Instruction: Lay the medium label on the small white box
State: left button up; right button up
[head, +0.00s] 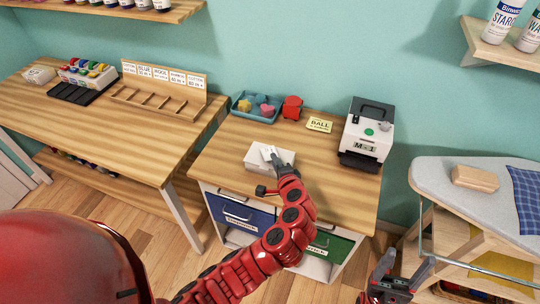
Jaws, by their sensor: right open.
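The small white box (257,167) sits near the front of the middle wooden table. My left gripper (269,154) is over the top of the box, with its fingertips at or just above the lid. Whether it is open or shut, or holds a label, is too small to tell. A label marked with an M (365,148) shows on the front of the white and black label printer (367,129) at the table's right. My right gripper (395,272) is open and empty at the lower right, away from the table.
A blue tray (239,113) with coloured pieces, a red object (292,107) and a yellow note (319,125) are at the back of the table. A wooden rack (160,105) stands on the left table. An ironing board (437,180) is at the right.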

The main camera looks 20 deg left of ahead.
pick_arm(q)
jog(key=v, duration=0.7)
jog(key=shift+s+d, duration=0.15)
jog(key=shift+s, duration=0.05)
jog(key=shift+r, duration=0.1)
notch_tip(320, 180, up, 7)
jog(key=s+d+p, duration=0.1)
jog(key=s+p, duration=0.1)
jog(key=p, duration=0.2)
jog(key=shift+s+d, duration=0.2)
jog(key=shift+d, duration=0.1)
